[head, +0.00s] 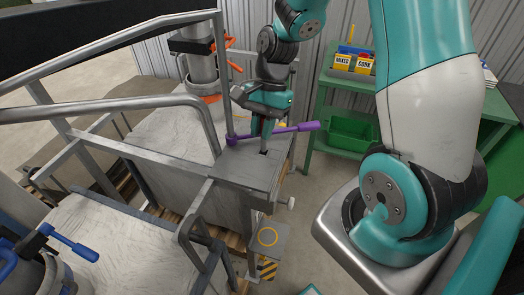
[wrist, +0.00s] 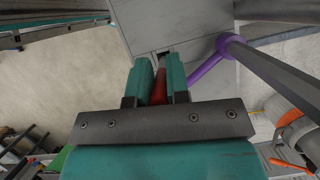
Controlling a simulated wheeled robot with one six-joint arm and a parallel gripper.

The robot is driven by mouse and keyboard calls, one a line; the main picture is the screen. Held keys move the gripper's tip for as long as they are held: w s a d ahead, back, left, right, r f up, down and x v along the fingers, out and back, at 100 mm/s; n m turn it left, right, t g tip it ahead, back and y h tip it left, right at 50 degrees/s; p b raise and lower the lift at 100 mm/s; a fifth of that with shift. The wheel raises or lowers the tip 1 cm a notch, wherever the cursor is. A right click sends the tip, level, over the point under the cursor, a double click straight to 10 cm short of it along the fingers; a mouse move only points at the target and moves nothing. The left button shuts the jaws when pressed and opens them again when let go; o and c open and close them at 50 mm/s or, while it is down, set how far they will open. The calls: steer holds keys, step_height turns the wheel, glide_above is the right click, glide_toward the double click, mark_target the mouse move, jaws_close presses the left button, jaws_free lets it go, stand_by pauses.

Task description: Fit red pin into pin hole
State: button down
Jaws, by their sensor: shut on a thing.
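My gripper (wrist: 160,78) points down at the grey metal plate, and its two teal fingers are closed on the red pin (wrist: 160,88). The pin lies between the fingers in the wrist view; its lower end is hard to make out. A dark opening in the plate, seemingly the pin hole (wrist: 164,51), shows just beyond the fingertips. In the head view my gripper (head: 262,131) is above the plate near the dark hole (head: 263,152). The pin is not clear there. I cannot tell whether the pin touches the hole.
A purple lever (head: 292,130) crosses close beside my gripper. A grey tube frame (head: 160,152) stands left of it. A green bench (head: 348,82) with seed boxes and a green bin (head: 350,132) stands behind at right.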

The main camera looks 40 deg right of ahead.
mark_target(262, 143)
step_height(262, 143, down, 5)
steer(key=b, duration=0.4)
steer(key=shift+r, duration=0.4)
steer(key=shift+f, duration=0.1)
steer(key=c, duration=1.5)
jaws_free()
steer(key=shift+f, duration=0.1)
steer(key=shift+c, duration=0.2)
steer(key=o, duration=0.4)
steer(key=shift+o, duration=0.2)
